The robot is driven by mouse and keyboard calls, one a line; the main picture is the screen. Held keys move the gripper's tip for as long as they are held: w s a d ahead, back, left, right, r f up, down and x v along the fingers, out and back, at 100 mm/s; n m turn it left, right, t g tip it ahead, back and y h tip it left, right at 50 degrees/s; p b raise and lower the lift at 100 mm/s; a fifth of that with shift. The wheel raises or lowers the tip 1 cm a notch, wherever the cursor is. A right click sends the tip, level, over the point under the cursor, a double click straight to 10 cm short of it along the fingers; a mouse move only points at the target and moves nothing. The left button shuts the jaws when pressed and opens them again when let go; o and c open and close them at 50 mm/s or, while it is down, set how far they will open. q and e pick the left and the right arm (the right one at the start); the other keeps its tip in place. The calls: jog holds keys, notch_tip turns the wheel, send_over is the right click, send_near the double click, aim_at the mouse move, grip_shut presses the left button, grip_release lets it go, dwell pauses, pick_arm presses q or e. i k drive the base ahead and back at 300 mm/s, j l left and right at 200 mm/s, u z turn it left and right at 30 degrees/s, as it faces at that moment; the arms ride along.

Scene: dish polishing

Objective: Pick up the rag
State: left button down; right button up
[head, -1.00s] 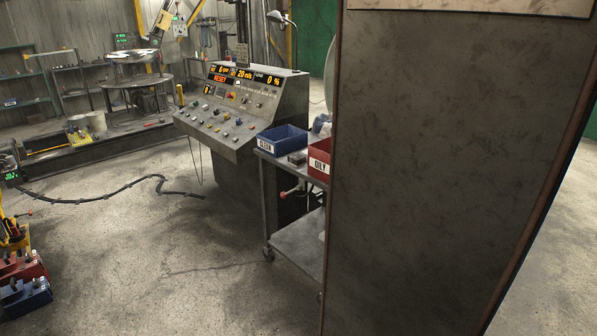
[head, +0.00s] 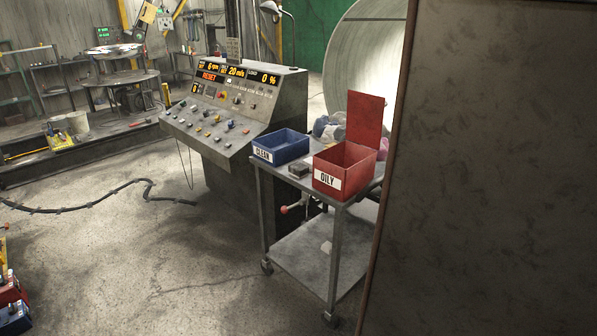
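Neither of my grippers is in view. I cannot pick out the rag for certain. A small crumpled grey-blue heap (head: 330,128) that looks like cloth lies on the cart's top behind the bins, partly hidden by them. A blue bin labelled CLEAN (head: 281,147) stands on the left of the cart top. A red bin labelled OILY (head: 342,170) with a raised lid stands to its right.
A large dark panel (head: 490,170) fills the right side and hides part of the cart (head: 312,262). A control console (head: 225,115) stands left of the cart. A large pale disc (head: 365,55) is behind it. A black cable (head: 110,200) crosses the otherwise open floor.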

aim_at(297, 170)
jog(key=i+j, duration=0.15)
jog(key=j, duration=0.25)
jog(key=i+j, duration=0.15)
jog(key=j, duration=0.3)
jog(key=i+j, duration=0.1)
jog(key=j, duration=0.3)
jog(key=i+j, duration=0.35)
jog(key=i, duration=0.15)
jog(key=i+j+u, duration=0.15)
jog(key=i+j, duration=0.25)
jog(key=i, duration=0.15)
